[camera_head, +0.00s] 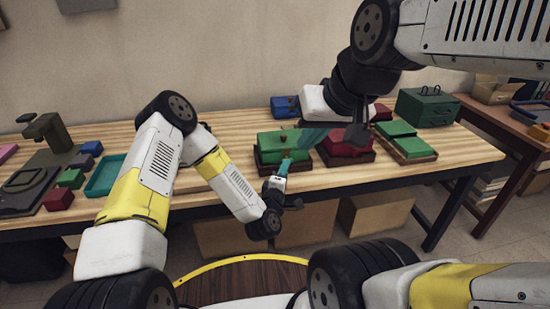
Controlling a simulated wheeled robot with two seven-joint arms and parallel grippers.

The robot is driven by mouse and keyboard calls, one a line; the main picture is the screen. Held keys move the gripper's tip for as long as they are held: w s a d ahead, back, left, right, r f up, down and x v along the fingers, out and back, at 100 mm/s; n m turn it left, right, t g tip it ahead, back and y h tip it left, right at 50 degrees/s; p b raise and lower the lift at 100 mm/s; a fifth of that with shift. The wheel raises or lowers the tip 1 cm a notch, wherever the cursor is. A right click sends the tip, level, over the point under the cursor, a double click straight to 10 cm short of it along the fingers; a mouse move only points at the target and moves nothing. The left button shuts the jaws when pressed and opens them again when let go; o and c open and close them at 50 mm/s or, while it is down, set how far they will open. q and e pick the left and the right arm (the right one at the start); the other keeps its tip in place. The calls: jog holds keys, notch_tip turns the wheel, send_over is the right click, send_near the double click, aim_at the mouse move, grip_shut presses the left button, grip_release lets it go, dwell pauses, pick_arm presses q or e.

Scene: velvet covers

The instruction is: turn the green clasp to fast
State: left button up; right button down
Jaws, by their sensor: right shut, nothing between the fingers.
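A green box (270,143) sits on a dark wooden base near the table's front edge, at the middle of the head view. A small brass-coloured fitting shows on it, but the clasp and its position are too small to make out. My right gripper (313,138) comes in from the upper right, its teal fingers shut and empty, at the green box's right side. Whether it touches the box I cannot tell. My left gripper (284,168) is lower, at the table's front edge, its teal fingertips pointing up in front of the green box. Its jaw gap cannot be made out.
A red box (345,145) stands just right, partly hidden by my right wrist. Further right are an opened green case (405,142) and a dark green box (425,107). A blue box (284,105) stands behind.

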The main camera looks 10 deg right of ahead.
pick_arm(q)
jog(key=shift+n+t+y, duration=0.4)
jog(key=shift+n, duration=0.5)
jog(key=shift+w+d+f, duration=0.25)
jog(key=shift+w+d, duration=0.05)
jog(key=shift+w, duration=0.6)
jog(key=shift+w+d+f, duration=0.3)
jog(key=shift+w, duration=0.55)
jog(key=shift+w+d+f, duration=0.25)
jog(key=shift+w+d, duration=0.05)
jog(key=shift+w, duration=0.6)
grip_shut()
